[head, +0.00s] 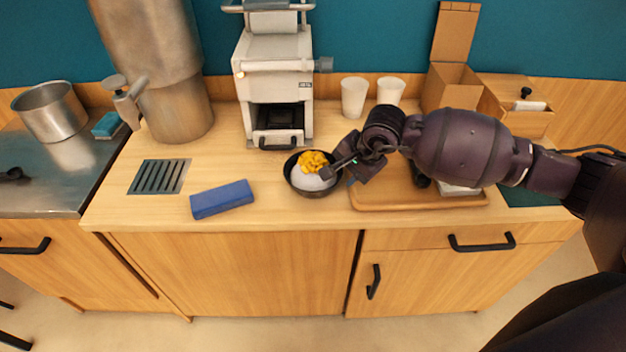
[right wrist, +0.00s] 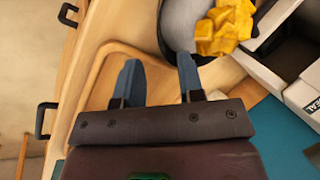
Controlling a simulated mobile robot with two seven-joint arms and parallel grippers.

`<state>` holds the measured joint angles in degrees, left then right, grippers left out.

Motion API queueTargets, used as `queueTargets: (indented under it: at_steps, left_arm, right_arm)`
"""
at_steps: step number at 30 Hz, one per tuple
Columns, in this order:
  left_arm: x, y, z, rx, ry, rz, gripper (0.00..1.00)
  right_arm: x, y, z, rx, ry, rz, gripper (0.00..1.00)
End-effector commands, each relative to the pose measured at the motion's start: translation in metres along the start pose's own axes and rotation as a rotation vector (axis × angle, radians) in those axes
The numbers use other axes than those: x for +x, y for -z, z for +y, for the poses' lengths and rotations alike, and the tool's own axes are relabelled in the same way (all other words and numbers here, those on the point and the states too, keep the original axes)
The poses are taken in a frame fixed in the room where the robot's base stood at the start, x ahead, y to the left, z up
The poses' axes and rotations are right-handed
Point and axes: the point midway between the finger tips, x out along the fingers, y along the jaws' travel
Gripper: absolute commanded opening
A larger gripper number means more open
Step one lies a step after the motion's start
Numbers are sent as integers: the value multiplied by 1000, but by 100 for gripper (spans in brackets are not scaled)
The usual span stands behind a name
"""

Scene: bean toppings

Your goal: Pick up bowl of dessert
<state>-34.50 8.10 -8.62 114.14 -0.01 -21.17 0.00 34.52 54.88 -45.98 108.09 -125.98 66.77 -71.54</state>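The bowl of dessert (head: 296,184) is a dark round bowl standing upright on the wooden counter, with a white filling and yellow-orange cubes on top. It also shows, cut off by the top edge, in the right wrist view (right wrist: 172,42). My right gripper (head: 340,175) is at the bowl's right side. In the right wrist view my right gripper (right wrist: 158,70) has its two blue fingers apart with nothing held between them. One fingertip overlaps the near bowl rim; whether it touches is unclear. The other finger is over the tray. My left gripper is out of view.
A wooden tray (head: 400,203) lies right of the bowl under my right arm. A white machine (head: 275,85) stands behind the bowl, with two white cups (head: 354,97) to its right. A blue block (head: 222,199) lies left of the bowl, near a dark grate (head: 159,177).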

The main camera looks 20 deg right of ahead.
Motion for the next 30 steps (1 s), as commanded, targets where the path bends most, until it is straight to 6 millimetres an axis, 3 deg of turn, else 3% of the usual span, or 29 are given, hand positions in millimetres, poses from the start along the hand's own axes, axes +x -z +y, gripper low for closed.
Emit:
queueTargets:
  at_steps: [11, 19, 30]
  left_arm:
    - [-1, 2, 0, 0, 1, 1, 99]
    - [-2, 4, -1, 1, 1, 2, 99]
    - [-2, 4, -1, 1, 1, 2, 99]
  right_arm:
    - [30, -1, -1, 3, 1, -4, 35]
    - [64, 1, -3, 4, 1, -4, 35]
    - [72, 1, -3, 3, 1, -3, 34]
